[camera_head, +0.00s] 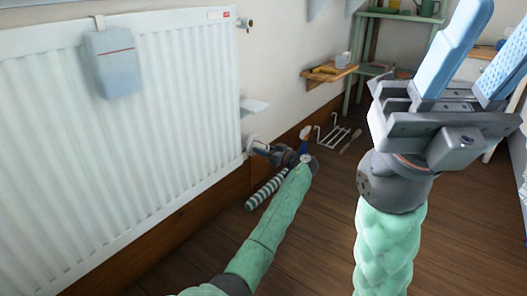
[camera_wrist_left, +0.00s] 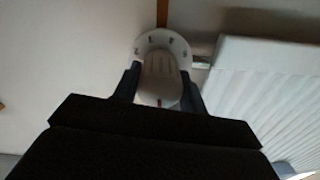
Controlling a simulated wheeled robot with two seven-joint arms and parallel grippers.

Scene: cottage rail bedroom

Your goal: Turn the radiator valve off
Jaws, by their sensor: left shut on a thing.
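The white radiator (camera_head: 120,140) fills the left of the head view. Its valve (camera_head: 249,143) is a white knob at the radiator's lower right corner, mostly hidden by my left gripper (camera_head: 262,148). The left wrist view shows the valve head (camera_wrist_left: 160,74) close up, with a pale ribbed cap, dark marks around its collar and a small red mark. The fingers of my left gripper (camera_wrist_left: 160,90) lie on both sides of it, shut on it. My right gripper (camera_head: 490,45) is raised at the upper right, its blue fingers apart and empty.
A grey-white box (camera_head: 112,65) hangs on the radiator's front. A wooden wall shelf (camera_head: 328,74) holds small items.

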